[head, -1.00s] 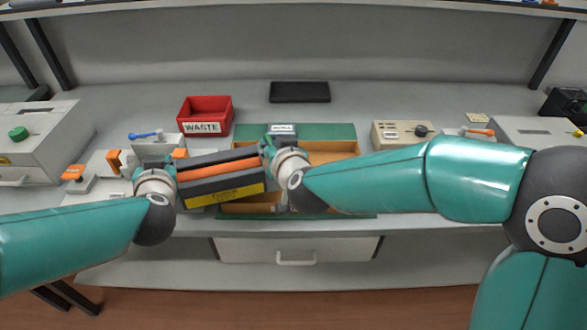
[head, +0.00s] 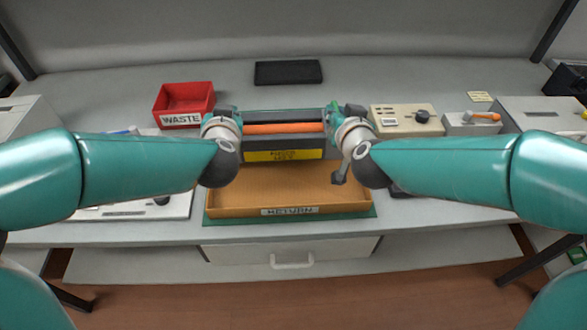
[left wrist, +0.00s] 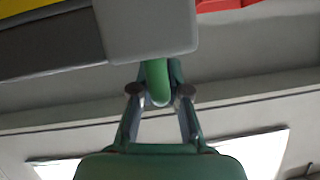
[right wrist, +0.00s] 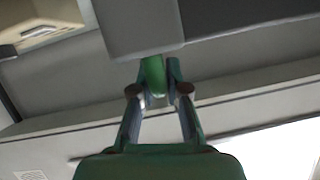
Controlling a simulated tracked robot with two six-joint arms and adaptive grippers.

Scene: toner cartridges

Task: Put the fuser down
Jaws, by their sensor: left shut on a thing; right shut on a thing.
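The fuser is a long dark grey unit with an orange roller (head: 284,128) and a yellow label (head: 284,155). It is held level between my two grippers, over the back part of the shallow orange-brown RETURN tray (head: 270,197). My left gripper (head: 222,115) is shut on the green handle (left wrist: 158,80) at its left end. My right gripper (head: 347,117) is shut on the green handle (right wrist: 153,75) at its right end. I cannot tell whether the fuser's underside touches the tray.
A red WASTE bin (head: 184,104) stands to the back left. A black flat pad (head: 288,72) lies behind. The tray's front part is bare.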

